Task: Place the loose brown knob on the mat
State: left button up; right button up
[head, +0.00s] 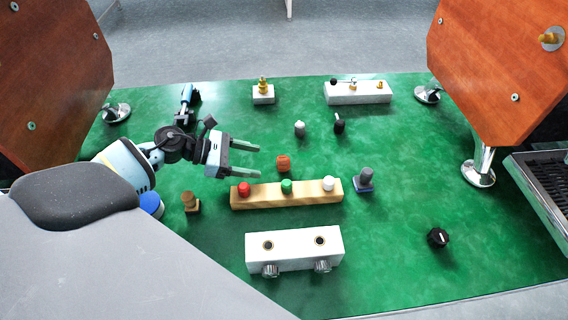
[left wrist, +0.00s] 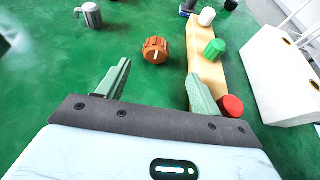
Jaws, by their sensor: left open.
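The loose brown knob (head: 283,162) lies on the green mat (head: 390,265), just behind the wooden strip that carries a red, a green and a white knob. In the left wrist view the knob (left wrist: 155,50) sits ahead of my open fingers, between their lines, with a white mark on its face. My left gripper (head: 247,160) is open and empty, to the left of the knob in the head view and apart from it. In the left wrist view its right fingertip (left wrist: 202,95) appears close to the wooden strip. My right gripper is not in view.
The wooden strip (head: 265,195) stands right in front of the knob. A white block (head: 294,250) with two holes is nearer. A grey shaker-like item (head: 299,128), a black knob (head: 437,237) and a grey piece on a blue base (head: 365,180) stand around. The mat's right front is mostly clear.

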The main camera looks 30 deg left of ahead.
aim_at(278, 161)
pick_arm(q)
jog(key=shift+w+r+p+x, duration=0.1)
jog(key=shift+p+x, duration=0.05)
jog(key=shift+x, duration=1.15)
jog(key=shift+w+r+p+x, duration=0.1)
jog(key=shift+w+x, duration=0.05)
jog(key=shift+x, duration=1.1)
jog(key=shift+w+r+p+x, duration=0.1)
jog(key=shift+p+x, duration=0.05)
jog(key=shift+x, duration=1.15)
jog(key=shift+a, duration=0.15)
jog(key=c, duration=1.1)
notch_tip(278, 161, up, 10)
jog(key=shift+r+p, duration=0.1)
jog(key=shift+p, duration=0.55)
jog(key=shift+c, duration=0.3)
